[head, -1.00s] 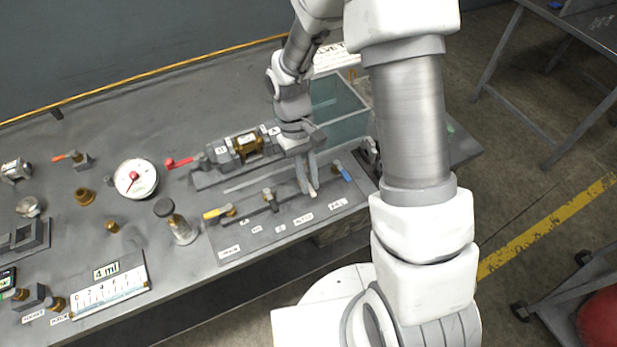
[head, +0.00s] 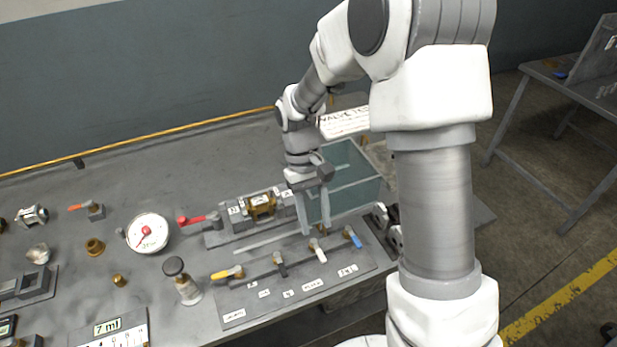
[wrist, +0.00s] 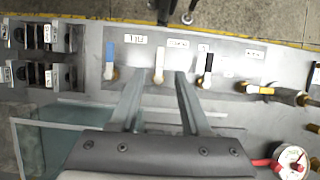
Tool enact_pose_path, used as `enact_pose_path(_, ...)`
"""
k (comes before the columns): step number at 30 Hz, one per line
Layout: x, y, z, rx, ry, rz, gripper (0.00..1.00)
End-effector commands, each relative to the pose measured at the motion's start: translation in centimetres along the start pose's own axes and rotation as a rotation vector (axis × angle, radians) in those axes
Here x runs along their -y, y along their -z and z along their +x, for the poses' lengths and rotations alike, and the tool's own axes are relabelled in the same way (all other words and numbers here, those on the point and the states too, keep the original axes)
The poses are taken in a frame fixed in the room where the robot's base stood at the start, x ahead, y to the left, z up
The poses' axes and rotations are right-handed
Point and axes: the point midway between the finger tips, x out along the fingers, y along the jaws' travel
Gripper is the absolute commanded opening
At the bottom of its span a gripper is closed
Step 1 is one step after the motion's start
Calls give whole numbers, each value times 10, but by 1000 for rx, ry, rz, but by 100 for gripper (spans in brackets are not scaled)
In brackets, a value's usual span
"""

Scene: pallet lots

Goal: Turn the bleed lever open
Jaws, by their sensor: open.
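A manifold panel (head: 230,318) holds a row of levers: yellow (head: 222,274), black (head: 281,266), white (head: 319,253) and blue (head: 354,238). Small labels sit before them; I cannot read surely which one says bleed. The yellow lever lies along the row; the black, white and blue levers point towards the front edge. My gripper (head: 315,232) is open and empty, pointing down just above and behind the white lever. In the wrist view, the white lever (wrist: 159,62) lies between the lines of my two fingertips (wrist: 158,76), apart from both.
A clear tank (head: 352,185) stands behind the levers at the right. A valve block with a red lever (head: 195,219) lies behind the row.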

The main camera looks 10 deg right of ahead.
Motion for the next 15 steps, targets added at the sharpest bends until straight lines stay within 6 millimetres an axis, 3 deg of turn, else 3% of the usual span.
enact_pose_path(6, 0, 0, -56, -5, 0, 0, 47)
enact_pose_path(15, 0, 0, -100, -2, 0, -1, 47)
